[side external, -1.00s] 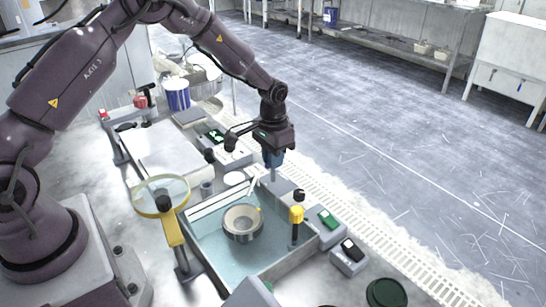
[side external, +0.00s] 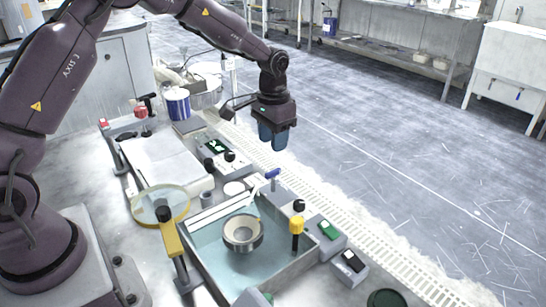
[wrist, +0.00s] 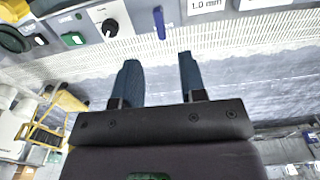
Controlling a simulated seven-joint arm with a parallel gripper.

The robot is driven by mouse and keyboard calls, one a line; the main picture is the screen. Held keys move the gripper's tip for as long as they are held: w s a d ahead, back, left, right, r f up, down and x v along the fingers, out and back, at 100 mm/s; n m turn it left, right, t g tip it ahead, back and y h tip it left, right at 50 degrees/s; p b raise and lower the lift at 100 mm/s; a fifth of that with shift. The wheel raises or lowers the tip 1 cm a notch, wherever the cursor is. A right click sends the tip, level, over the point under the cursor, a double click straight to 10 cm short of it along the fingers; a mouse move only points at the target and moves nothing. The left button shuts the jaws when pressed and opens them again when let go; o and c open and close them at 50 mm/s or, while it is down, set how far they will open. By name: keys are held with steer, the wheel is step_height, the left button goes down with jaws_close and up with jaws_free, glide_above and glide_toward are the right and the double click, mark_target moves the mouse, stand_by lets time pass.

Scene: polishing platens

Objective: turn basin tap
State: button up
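The basin tap (side external: 272,183) is a grey post with a blue lever handle at the far corner of the water-filled basin (side external: 290,274). The blue lever also shows in the wrist view (wrist: 159,22), beyond my fingertips. My gripper (side external: 272,146) hangs in the air above the tap, with a clear gap between fingertips and lever. Its two blue fingers stand apart in the wrist view (wrist: 158,62), with nothing between them. A round metal cup (side external: 243,234) sits in the basin water.
A yellow-topped post (side external: 296,226) stands at the basin's right side. A yellow-ringed magnifier (side external: 160,204) stands at its left. Small boxes with green (side external: 328,229) and black (side external: 354,260) switches line the right. The floor beyond the drain grating is open.

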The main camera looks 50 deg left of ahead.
steer(key=shift+r, duration=2.3)
steer(key=s+d+r+t, duration=0.1)
steer(key=s+r, duration=0.3)
steer(key=s, duration=0.5)
steer(key=s+d+r+t, duration=0.1)
steer(key=s+r+t, duration=0.1)
steer(key=s+r, duration=0.3)
steer(key=s+d+r+t, duration=0.2)
steer(key=s+r, duration=0.2)
steer(key=s, duration=0.9)
steer(key=shift+r+t, duration=0.25)
steer(key=shift+t, duration=0.05)
steer(key=shift+s, duration=0.1)
